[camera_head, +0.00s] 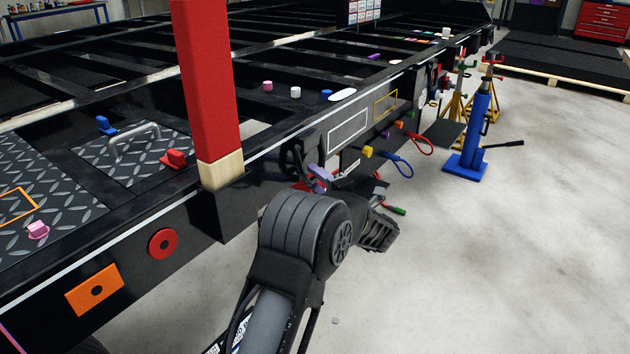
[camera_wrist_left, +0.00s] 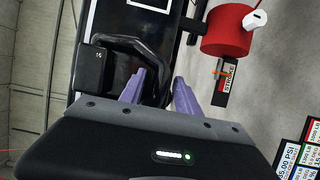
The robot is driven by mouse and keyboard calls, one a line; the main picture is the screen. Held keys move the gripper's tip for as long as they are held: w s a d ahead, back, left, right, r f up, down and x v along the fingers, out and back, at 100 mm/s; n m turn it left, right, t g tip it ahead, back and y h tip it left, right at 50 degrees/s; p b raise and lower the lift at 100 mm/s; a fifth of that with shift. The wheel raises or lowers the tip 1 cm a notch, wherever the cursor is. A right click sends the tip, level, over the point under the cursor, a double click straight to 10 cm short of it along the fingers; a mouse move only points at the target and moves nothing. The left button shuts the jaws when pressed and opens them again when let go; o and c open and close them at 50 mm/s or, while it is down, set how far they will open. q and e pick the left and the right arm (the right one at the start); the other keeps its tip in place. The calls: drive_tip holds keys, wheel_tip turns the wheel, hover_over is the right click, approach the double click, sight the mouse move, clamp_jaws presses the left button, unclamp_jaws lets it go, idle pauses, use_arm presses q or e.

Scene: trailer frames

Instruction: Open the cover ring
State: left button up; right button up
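A black rounded ring (camera_wrist_left: 128,43), which looks like the cover ring, is fixed by a block (camera_wrist_left: 90,68) to the dark trailer frame in the left wrist view. In the head view a dark curved part (camera_head: 289,157) on the frame's side seems to be the same ring. My left gripper (camera_wrist_left: 159,82) has two purple fingers, apart, pointing at the ring's right side. The ring's edge appears between the fingertips; I cannot tell whether they touch it. In the head view my left gripper (camera_head: 320,180) is close to the frame, partly hidden by my arm. My right gripper is not in view.
A red post with a wooden foot (camera_head: 220,172) stands left of my left arm. Blue (camera_head: 397,164) and red (camera_head: 420,143) loops hang along the frame. A blue jack (camera_head: 470,135) stands farther right. A red cylinder (camera_wrist_left: 228,30) is near the fingers.

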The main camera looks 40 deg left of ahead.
use_arm(q)
drive_tip(key=shift+w+a, duration=0.1)
drive_tip(key=shift+a, duration=0.2)
clamp_jaws()
idle(1.3)
